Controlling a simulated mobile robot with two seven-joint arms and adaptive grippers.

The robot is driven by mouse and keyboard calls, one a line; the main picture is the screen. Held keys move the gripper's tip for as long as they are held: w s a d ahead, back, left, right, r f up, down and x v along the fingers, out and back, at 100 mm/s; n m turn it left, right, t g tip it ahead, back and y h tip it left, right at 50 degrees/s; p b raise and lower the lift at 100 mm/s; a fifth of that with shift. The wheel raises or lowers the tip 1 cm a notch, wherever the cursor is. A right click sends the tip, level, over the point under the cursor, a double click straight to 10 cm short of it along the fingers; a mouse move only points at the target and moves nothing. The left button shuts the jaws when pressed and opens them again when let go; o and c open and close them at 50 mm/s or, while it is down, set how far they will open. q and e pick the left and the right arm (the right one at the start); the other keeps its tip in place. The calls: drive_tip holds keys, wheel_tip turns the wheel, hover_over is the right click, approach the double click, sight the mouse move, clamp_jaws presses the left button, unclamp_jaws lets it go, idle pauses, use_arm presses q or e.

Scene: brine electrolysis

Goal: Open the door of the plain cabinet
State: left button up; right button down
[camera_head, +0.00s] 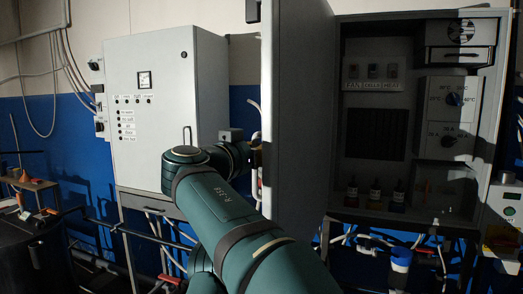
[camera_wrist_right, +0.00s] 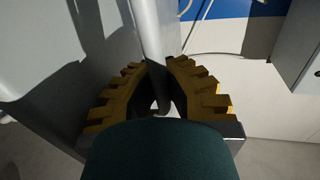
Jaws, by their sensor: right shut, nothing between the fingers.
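The plain cabinet (camera_head: 420,203) stands at the right with its inside showing. Its grey door (camera_head: 305,120) is swung open to the left, standing well away from the opening. My right gripper (camera_head: 257,155) is at the door's left side, mostly hidden behind its own wrist. In the right wrist view its toothed yellow-brown fingers (camera_wrist_right: 158,75) are shut, with nothing held. A grey upright bar (camera_wrist_right: 153,30), probably the door's handle, passes at the fingertips; I cannot tell if they touch. My left gripper is not in view.
A closed light cabinet (camera_head: 165,95) with a meter, labels and handle stands at the left. Inside the plain cabinet are dials (camera_head: 453,99), switches and small bottles (camera_head: 375,193). Pipes and cables run below both cabinets. A bench with tools (camera_head: 30,183) is at the far left.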

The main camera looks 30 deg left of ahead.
drive_tip(key=c, duration=1.7)
unclamp_jaws()
drive_tip(key=shift+s+a+r, duration=0.15)
drive_tip(key=shift+s+r, duration=0.05)
drive_tip(key=shift+s, duration=0.15)
drive_tip(key=o, duration=0.6)
drive_tip(key=shift+s, duration=0.25)
drive_tip(key=shift+o, duration=0.5)
drive_tip(key=shift+s+r, duration=0.15)
drive_tip(key=shift+s, duration=0.15)
drive_tip(key=shift+w+f, duration=0.2)
drive_tip(key=shift+w, duration=0.25)
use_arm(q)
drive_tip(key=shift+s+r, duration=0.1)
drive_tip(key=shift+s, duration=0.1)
use_arm(e)
drive_tip(key=s, duration=1.2)
drive_tip(key=shift+a, duration=0.15)
